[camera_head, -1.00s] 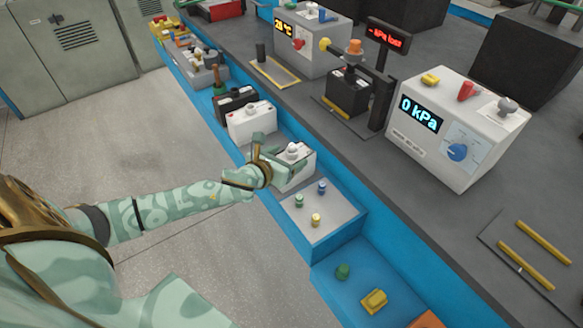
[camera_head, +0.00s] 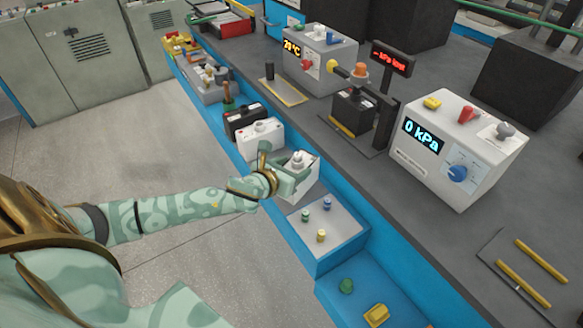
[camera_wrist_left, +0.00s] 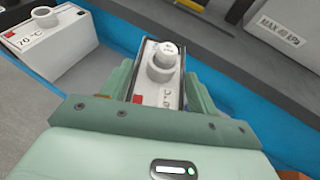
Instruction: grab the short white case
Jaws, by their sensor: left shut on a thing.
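A white case (camera_head: 307,183) with a round grey-white knob on top is between the fingers of my left gripper (camera_head: 288,176). In the left wrist view the case (camera_wrist_left: 147,95) shows a red patch and a partly hidden "°C" label, with a finger of the left gripper (camera_wrist_left: 158,98) on each side. The left gripper is shut on this case. A second white case (camera_head: 262,137), labelled 70 °C in the left wrist view (camera_wrist_left: 50,52), stands just beyond it in the row. I cannot tell the bottom of the held case clearly. My right gripper is not in view.
A black case (camera_head: 245,120) stands past the second white case. Nearer is a blue-sided box (camera_head: 335,252) with a pale top bearing small coloured knobs. The grey bench (camera_head: 395,185) on the right holds a 0 kPa machine (camera_head: 455,165). Open floor lies left.

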